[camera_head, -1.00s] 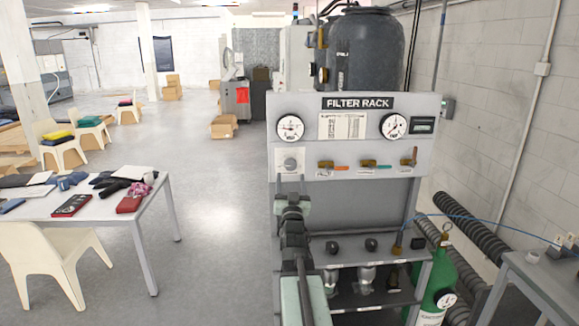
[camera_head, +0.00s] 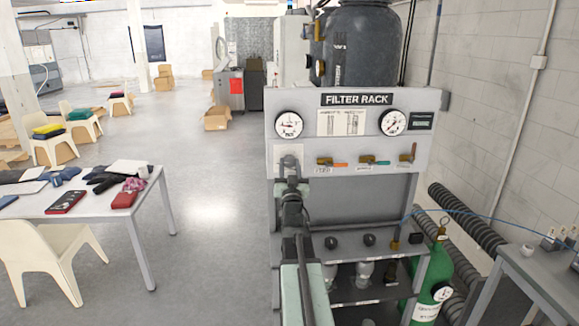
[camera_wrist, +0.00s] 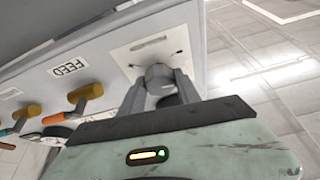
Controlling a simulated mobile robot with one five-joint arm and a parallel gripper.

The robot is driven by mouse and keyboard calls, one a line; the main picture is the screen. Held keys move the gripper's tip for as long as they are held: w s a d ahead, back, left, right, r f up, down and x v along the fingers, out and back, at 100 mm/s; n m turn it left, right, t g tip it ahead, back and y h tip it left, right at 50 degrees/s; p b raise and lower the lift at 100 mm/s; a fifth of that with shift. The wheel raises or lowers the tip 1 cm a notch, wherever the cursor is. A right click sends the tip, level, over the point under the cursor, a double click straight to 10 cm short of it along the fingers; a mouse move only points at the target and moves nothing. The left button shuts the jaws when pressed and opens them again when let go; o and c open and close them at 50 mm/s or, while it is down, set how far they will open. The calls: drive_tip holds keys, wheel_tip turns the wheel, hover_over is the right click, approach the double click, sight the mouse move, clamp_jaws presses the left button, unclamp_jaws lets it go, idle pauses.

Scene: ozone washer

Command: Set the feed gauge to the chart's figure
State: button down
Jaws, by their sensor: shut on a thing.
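The filter rack panel carries a left gauge (camera_head: 289,125) and a right gauge (camera_head: 393,122), both white with dark needles. The left needle appears to point left; the figures are too small to read. A paper chart (camera_head: 341,122) hangs between them, also unreadable. A round grey knob (camera_wrist: 158,76) on a pale plate sits below the left gauge. My gripper (camera_wrist: 160,88) is shut on this knob, one finger at each side. In the head view my gripper (camera_head: 291,182) mostly hides the knob. A FEED label (camera_wrist: 70,68) is on the panel beside the knob plate.
Several valve levers (camera_head: 368,160) sit right of the knob, close to my gripper. A lower shelf (camera_head: 370,288) and a green cylinder (camera_head: 432,280) are below right. A white table (camera_head: 95,205) and chair (camera_head: 45,255) stand left, with clear floor between table and rack.

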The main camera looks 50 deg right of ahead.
drive_tip(key=shift+m, duration=0.3)
drive_tip(key=m+g+h, duration=0.1)
drive_tip(key=m, duration=0.1)
drive_tip(key=m+g+p, duration=0.1)
drive_tip(key=m, duration=0.1)
drive_tip(key=shift+w+a+r+m+h, duration=0.1)
drive_tip(key=shift+a+m+h, duration=0.05)
drive_tip(key=shift+m+h, duration=0.25)
drive_tip(key=shift+m+g+h+p, duration=0.4)
drive_tip(key=shift+m+g+p, duration=0.75)
drive_tip(key=shift+m, duration=1.45)
drive_tip(key=shift+m+g, duration=0.3)
drive_tip(key=shift+g, duration=0.15)
drive_tip(key=c, duration=0.9)
unclamp_jaws()
drive_tip(key=shift+o, duration=0.2)
